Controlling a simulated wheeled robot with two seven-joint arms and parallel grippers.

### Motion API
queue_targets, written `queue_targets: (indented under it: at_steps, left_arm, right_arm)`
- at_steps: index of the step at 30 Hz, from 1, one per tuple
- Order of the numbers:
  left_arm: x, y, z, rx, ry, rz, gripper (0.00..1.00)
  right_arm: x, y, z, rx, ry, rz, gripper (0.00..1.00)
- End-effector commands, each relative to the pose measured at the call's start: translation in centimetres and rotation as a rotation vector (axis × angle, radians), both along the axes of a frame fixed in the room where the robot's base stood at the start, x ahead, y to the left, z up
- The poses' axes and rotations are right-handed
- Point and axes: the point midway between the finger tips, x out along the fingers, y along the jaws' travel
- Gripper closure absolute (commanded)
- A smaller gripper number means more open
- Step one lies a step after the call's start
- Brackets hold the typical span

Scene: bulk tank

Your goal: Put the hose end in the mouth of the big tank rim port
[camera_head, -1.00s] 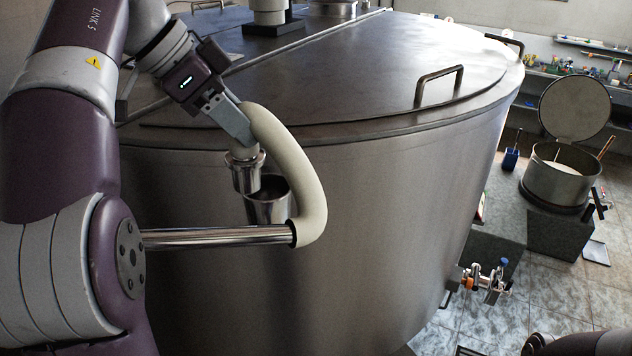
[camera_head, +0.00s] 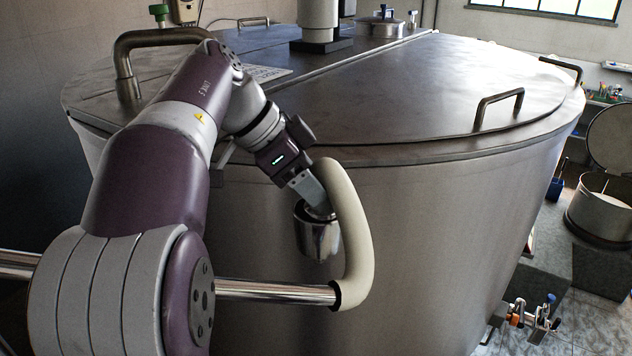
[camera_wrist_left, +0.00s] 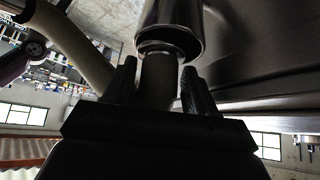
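The hose (camera_head: 352,225) is cream and bends from a chrome pipe up to my left gripper (camera_head: 318,198). The port cup (camera_head: 317,240) is shiny metal and hangs on the outside of the big tank (camera_head: 440,220), below its rim. In the left wrist view my left gripper (camera_wrist_left: 160,88) is shut on the grey hose end (camera_wrist_left: 158,75), one finger on each side. The hose end reaches into the mouth of the port cup (camera_wrist_left: 172,28); how deep is hidden. My right gripper is not in view.
The tank lid has a bar handle (camera_head: 498,107) near its right edge. A chrome pipe (camera_head: 275,291) crosses in front of the tank. A valve (camera_head: 530,318) sits low at the right, and a smaller pot (camera_head: 600,210) stands beyond it.

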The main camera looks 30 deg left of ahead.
Motion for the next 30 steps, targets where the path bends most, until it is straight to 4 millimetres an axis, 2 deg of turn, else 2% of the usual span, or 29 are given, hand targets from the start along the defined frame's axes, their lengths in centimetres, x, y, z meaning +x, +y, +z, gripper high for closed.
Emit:
queue_targets:
  at_steps: [23,26,30]
  left_arm:
    - [0.0,-0.1,0.3,0.002,-0.015,0.002,0.48]
    - [-0.2,0.3,0.9,0.003,-0.017,0.004,0.48]
    - [-1.3,1.8,3.3,0.004,-0.020,0.007,0.48]
  right_arm:
    - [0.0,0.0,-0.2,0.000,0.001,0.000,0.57]
    - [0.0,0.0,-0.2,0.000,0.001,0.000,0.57]
    - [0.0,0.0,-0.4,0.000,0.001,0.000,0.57]
